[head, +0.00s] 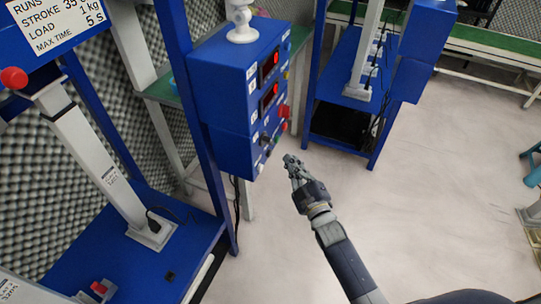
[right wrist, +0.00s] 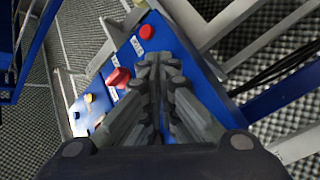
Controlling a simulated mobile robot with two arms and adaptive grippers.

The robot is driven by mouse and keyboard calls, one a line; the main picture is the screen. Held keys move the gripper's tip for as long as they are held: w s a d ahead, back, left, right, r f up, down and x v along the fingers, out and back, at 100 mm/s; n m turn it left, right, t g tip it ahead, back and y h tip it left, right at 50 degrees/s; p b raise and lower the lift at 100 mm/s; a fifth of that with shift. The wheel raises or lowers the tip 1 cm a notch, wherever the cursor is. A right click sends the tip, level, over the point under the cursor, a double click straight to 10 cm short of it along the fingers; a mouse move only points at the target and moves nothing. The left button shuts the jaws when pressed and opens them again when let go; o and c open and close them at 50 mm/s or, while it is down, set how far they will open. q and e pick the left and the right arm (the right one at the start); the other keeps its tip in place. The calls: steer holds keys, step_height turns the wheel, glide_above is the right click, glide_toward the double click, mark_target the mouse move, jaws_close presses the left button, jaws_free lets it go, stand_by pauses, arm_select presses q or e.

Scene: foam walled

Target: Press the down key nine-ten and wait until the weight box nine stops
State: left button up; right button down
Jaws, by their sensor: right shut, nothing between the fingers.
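A blue control box (head: 222,92) stands at upper middle in the head view, with two red displays and several small keys on its right face. The labels are too small to read, so I cannot tell which key is the down key nine-ten. My right gripper (head: 291,160) is shut and empty, apart from the box, at its lower right. In the right wrist view, its closed fingers (right wrist: 160,62) lie in front of the blue panel (right wrist: 172,43). A red switch (right wrist: 117,78) shows to their left. I cannot identify weight box nine. My left gripper is not in view.
A blue test rig with a white tilted column (head: 95,160) and a red knob (head: 14,78) stands at left. Another blue rig (head: 335,75) stands behind the gripper. Pale floor (head: 430,190) is open at right. Grey foam lines the left wall.

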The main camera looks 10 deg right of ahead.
mark_target(269, 153)
steer(key=shift+w+a, duration=0.7)
steer(key=shift+a, duration=0.35)
stand_by(0.6)
steer(key=shift+a, duration=0.1)
steer(key=shift+w+a+b, duration=0.25)
steer(key=shift+b, duration=0.05)
